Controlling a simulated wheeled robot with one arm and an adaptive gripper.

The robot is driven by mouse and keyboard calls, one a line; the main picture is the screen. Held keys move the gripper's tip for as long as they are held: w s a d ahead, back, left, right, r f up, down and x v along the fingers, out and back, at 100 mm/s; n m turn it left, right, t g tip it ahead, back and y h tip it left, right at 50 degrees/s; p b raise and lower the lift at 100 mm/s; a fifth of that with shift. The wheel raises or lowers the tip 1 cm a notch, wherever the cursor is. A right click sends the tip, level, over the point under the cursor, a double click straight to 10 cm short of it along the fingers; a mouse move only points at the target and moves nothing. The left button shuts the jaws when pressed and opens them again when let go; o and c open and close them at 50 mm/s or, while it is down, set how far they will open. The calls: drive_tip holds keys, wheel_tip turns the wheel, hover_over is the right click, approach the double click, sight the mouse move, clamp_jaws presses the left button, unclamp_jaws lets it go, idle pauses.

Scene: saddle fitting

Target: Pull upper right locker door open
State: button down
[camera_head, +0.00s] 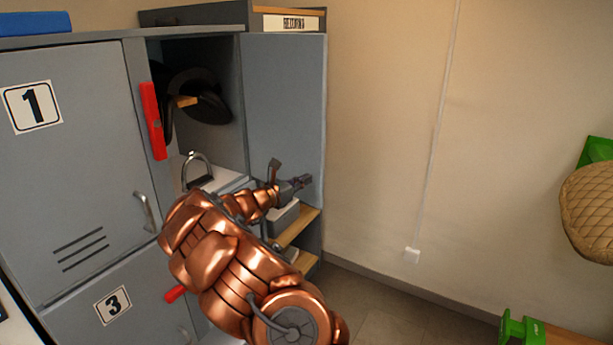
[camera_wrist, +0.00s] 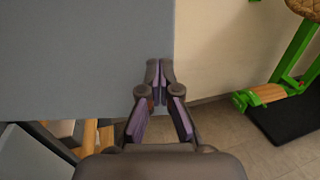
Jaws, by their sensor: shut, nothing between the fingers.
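The upper right locker compartment (camera_head: 215,70) stands open, with dark tack and a metal stirrup visible inside. Its grey door (camera_head: 285,100) is swung out at the right side of the opening. In the wrist view the door (camera_wrist: 85,60) is a broad grey panel at the left, its free edge close to the fingers. My gripper (camera_head: 302,182) is in front of the lower part of the door panel. In the wrist view my gripper (camera_wrist: 160,80) has its fingertips together and empty, at the panel's edge. I cannot tell whether they touch it.
Locker door 1 (camera_head: 80,170) and door 3 (camera_head: 75,312) are closed at the left. A red bar (camera_head: 153,120) sits beside the opening. Wooden shelves (camera_head: 298,228) are below the open door. A green stand (camera_wrist: 285,80) is at the right. The floor between is clear.

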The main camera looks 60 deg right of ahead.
sight(310, 171)
drive_tip(key=shift+s+d, duration=0.1)
drive_tip(key=shift+d, duration=0.45)
drive_tip(key=shift+w+f+b, duration=0.15)
drive_tip(key=shift+w+b, duration=0.2)
drive_tip(key=shift+b, duration=0.25)
drive_tip(key=w+b, duration=0.1)
drive_tip(key=b, duration=0.2)
drive_tip(key=shift+d, duration=0.2)
drive_tip(key=b, duration=0.3)
drive_tip(key=shift+w+d+r+t+b, duration=0.3)
drive_tip(key=shift+d+b, duration=0.05)
drive_tip(key=shift+b, duration=0.05)
